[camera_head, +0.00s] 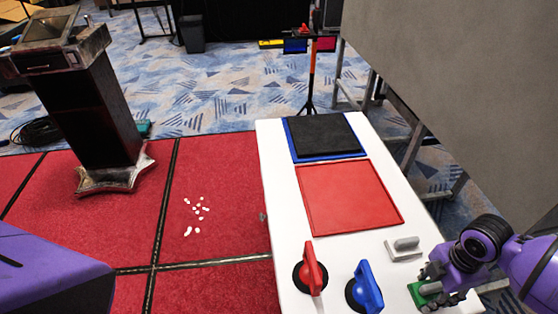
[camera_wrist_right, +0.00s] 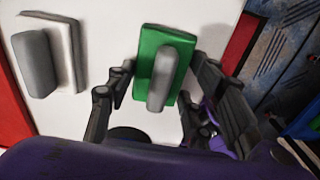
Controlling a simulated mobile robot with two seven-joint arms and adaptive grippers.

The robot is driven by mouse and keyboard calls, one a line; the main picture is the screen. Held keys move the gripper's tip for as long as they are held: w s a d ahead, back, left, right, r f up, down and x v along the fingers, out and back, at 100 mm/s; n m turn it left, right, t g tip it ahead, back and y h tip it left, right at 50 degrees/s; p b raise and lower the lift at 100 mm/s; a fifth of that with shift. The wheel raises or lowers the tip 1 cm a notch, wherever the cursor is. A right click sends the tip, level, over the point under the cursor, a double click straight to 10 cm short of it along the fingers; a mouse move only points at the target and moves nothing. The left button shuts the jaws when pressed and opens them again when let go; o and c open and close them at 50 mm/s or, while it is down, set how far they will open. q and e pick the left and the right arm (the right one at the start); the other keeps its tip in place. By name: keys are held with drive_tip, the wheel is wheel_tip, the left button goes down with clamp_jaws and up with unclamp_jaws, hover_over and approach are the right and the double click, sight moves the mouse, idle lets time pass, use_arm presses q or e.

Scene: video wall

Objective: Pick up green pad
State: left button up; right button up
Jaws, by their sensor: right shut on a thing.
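The green pad (camera_head: 424,293) is at the right front corner of the white table, partly hidden by my right gripper (camera_head: 440,288). In the right wrist view the green pad (camera_wrist_right: 147,52) is a rectangle with a grey raised handle (camera_wrist_right: 162,80). The fingers of my right gripper (camera_wrist_right: 160,78) lie along its two long sides, shut on it. I cannot tell whether the pad is clear of the table top. My left gripper is not in view.
The white table (camera_head: 280,200) holds a grey-handled white pad (camera_head: 405,246), red (camera_head: 312,270) and blue (camera_head: 366,288) handled suction cups, a red tray (camera_head: 348,197) and a black panel (camera_head: 322,134). A large grey panel (camera_head: 460,80) stands at right.

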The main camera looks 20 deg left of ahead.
drive_tip(key=shift+r, duration=0.1)
drive_tip(key=shift+r, duration=0.5)
drive_tip(key=s+a+r, duration=0.1)
drive_tip(key=a+r, duration=0.3)
drive_tip(key=s+a+r, duration=0.1)
drive_tip(key=a+r, duration=0.3)
drive_tip(key=a, duration=0.1)
drive_tip(key=s+a+r, duration=0.1)
drive_tip(key=a+r, duration=0.2)
drive_tip(key=a, duration=0.1)
drive_tip(key=shift+s+a+r, duration=0.1)
drive_tip(key=shift+a+r, duration=0.2)
drive_tip(key=shift+r, duration=0.1)
